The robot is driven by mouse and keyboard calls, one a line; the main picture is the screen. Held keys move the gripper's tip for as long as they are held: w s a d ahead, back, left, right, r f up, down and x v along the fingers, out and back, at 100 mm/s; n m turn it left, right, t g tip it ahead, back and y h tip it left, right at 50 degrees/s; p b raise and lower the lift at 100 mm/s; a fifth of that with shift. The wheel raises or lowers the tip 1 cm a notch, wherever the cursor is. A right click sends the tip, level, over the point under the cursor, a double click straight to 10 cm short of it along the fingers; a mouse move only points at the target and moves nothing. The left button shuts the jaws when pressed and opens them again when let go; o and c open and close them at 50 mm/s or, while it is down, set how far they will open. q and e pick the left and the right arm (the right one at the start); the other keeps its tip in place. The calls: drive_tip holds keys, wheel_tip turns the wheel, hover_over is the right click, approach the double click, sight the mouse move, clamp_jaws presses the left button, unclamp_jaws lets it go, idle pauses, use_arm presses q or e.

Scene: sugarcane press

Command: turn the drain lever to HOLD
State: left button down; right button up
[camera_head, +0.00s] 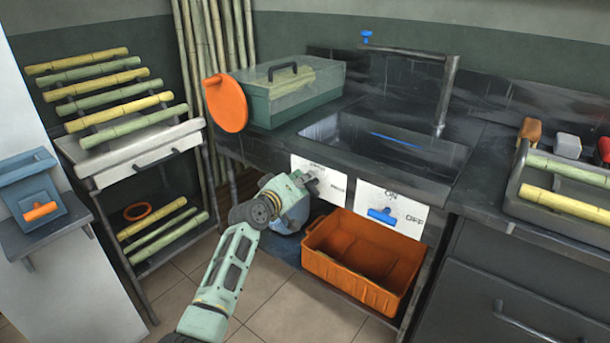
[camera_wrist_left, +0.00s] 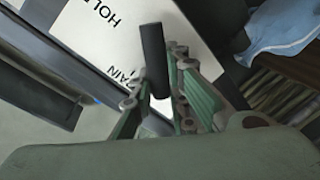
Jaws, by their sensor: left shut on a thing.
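My left gripper (camera_head: 309,183) is at the left white panel (camera_head: 332,182) on the front of the sink counter, hiding part of its print. My right gripper is in neither view.
A second white panel (camera_head: 390,208) marked ON and OFF carries a blue lever (camera_head: 382,216). An orange crate (camera_head: 350,270) stands below the panels. The sink (camera_head: 375,150) is above. The tiled floor in front is free.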

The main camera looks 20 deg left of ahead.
use_arm(q)
drive_tip(key=n, duration=0.1)
drive_tip(key=n+p, duration=0.1)
drive_tip(key=n+h, duration=0.1)
drive_tip(key=shift+w+a+f+n+g, duration=0.1)
drive_tip(key=shift+a+f+n+g, duration=0.1)
drive_tip(key=shift+f+n+g, duration=0.15)
drive_tip(key=shift+f+n+h+p, duration=0.25)
drive_tip(key=shift+n+h+p, duration=0.2)
drive_tip(key=shift+n, duration=0.8)
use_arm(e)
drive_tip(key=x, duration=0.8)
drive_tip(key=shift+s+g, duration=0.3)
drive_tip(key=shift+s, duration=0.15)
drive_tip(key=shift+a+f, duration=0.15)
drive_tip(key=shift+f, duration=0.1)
use_arm(q)
drive_tip(key=shift+f, duration=0.1)
drive_tip(key=c, duration=1.7)
unclamp_jaws()
drive_tip(key=shift+o, duration=0.2)
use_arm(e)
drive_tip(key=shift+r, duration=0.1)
use_arm(q)
drive_tip(key=shift+a, duration=0.1)
drive_tip(key=v, duration=1.2)
